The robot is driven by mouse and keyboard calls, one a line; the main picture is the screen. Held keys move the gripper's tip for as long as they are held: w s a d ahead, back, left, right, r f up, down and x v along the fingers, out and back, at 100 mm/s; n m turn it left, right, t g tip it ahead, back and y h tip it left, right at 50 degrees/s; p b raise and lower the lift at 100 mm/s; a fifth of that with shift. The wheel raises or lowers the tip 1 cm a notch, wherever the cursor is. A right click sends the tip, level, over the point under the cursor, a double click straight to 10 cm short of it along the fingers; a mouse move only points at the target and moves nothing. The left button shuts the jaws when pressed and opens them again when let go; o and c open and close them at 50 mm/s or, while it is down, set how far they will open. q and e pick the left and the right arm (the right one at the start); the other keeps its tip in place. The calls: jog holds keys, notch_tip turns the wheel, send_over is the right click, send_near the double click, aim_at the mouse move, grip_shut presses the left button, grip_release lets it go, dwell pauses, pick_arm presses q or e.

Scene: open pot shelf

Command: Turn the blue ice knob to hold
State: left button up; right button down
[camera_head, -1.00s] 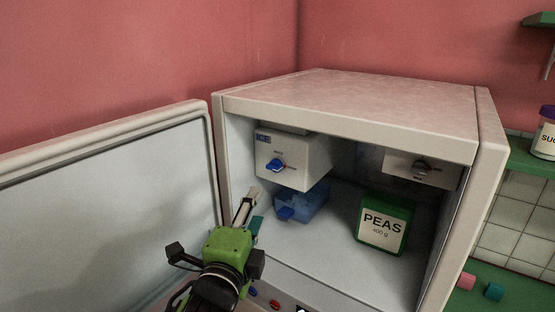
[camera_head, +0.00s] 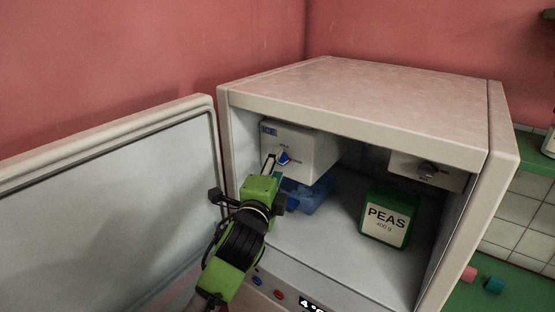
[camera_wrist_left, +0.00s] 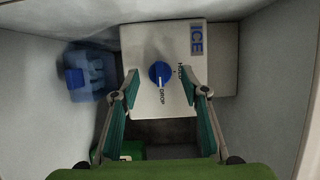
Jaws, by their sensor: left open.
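The blue ice knob (camera_head: 284,158) is on the front of a white ice box (camera_head: 312,150) inside the open freezer, partly behind my gripper in the head view. In the left wrist view the knob (camera_wrist_left: 159,71) shows whole, with its white pointer towards the DROP label; the HOLD label (camera_wrist_left: 181,72) is beside it. My left gripper (camera_head: 272,163) is open in front of the box. In the left wrist view its fingers (camera_wrist_left: 160,84) stand apart on either side of the knob, with gaps showing. I cannot tell how far the tips are from the box. My right gripper is not in view.
A blue tray (camera_head: 306,197) sits below the ice box. A green PEAS carton (camera_head: 388,214) stands on the freezer floor to the right. The open door (camera_head: 110,205) is at the left.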

pick_arm(q)
jog(key=shift+x, duration=0.85)
jog(key=c, duration=1.1)
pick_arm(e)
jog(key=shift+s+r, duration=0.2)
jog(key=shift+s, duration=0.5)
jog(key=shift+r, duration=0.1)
